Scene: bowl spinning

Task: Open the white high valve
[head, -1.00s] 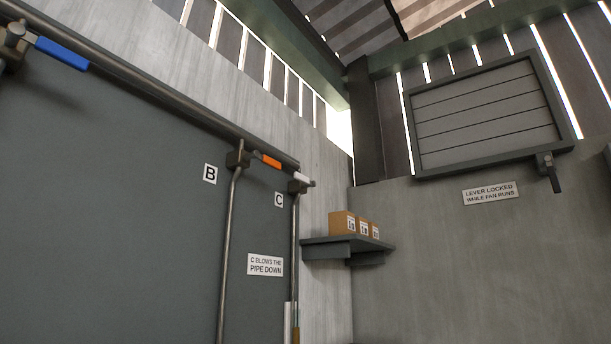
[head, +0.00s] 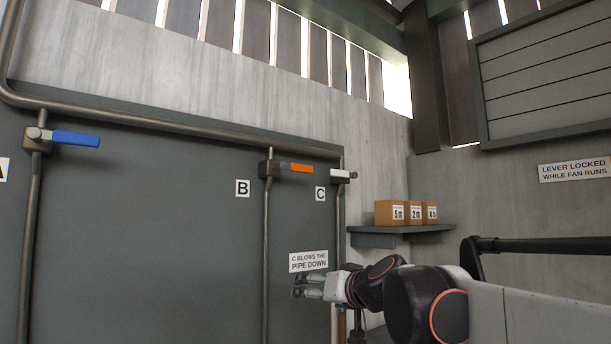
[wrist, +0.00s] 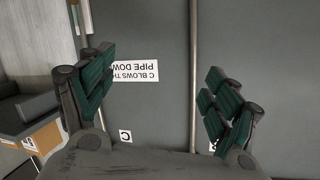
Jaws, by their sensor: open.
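The white valve handle (head: 342,174) sits near the top of the pipe at the C label (head: 320,194), at the upper right of the grey panel. Its lever points sideways to the right. My gripper (head: 308,286) is low in front of the panel, just under the "C blows the pipe down" sign in the picture, well below the white handle. In the wrist view my gripper (wrist: 160,62) is open, with nothing between its fingers. The upside-down sign and C label show there; I cannot make out the white handle in that view.
An orange valve (head: 295,168) at B and a blue valve (head: 76,139) are farther left. A shelf (head: 375,240) with small numbered boxes (head: 390,213) juts out right of C. A louvred vent (head: 545,75) and a "lever locked" sign (head: 574,170) are on the right wall.

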